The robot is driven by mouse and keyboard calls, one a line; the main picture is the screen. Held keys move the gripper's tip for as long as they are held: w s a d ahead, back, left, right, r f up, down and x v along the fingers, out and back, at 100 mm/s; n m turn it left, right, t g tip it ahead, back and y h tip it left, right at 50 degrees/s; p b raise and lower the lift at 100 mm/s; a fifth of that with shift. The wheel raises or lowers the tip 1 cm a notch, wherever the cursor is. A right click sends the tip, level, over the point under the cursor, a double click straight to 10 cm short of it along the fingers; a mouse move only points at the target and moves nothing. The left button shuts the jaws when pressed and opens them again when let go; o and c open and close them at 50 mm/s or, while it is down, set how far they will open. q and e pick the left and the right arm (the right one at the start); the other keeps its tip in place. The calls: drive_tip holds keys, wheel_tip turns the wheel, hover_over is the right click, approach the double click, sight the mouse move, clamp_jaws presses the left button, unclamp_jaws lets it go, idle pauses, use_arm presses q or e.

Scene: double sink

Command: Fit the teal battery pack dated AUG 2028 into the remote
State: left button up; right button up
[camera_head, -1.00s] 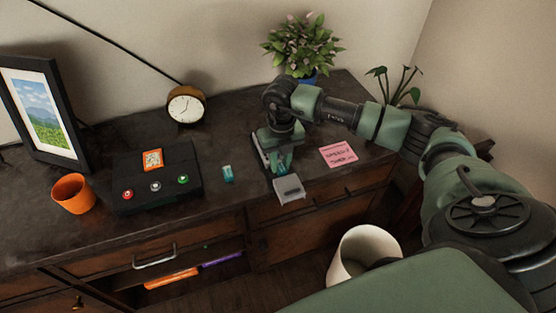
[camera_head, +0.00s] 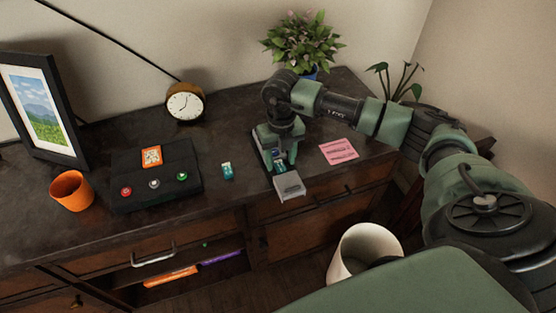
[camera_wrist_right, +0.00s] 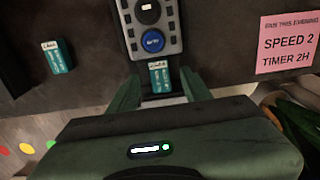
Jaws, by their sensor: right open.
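My right gripper (camera_head: 284,156) is open over the lower end of the dark remote (camera_head: 259,143). In the wrist view its two green fingers (camera_wrist_right: 160,92) stand either side of a teal battery pack (camera_wrist_right: 159,76), with gaps between. That pack (camera_head: 280,167) lies at the remote's lower end, above a grey cover or tray (camera_head: 289,187) sticking out in front. The remote's grey keypad with a blue button (camera_wrist_right: 153,41) faces up. A second teal pack (camera_head: 227,171) lies apart on the desk, also in the wrist view (camera_wrist_right: 57,57). The dates are too small to read. My left gripper is out of view.
A black box with buttons (camera_head: 155,178), an orange cup (camera_head: 72,190) and a clock (camera_head: 185,102) stand to the left. A pink note (camera_head: 338,151) lies to the right. A drawer (camera_head: 175,268) is open below, and a white bin (camera_head: 366,250) stands in front.

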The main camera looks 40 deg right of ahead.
sight(280, 165)
wheel_tip(280, 165, up, 7)
drive_tip(key=shift+f+b, duration=0.2)
drive_tip(key=shift+b, duration=0.1)
idle(0.5)
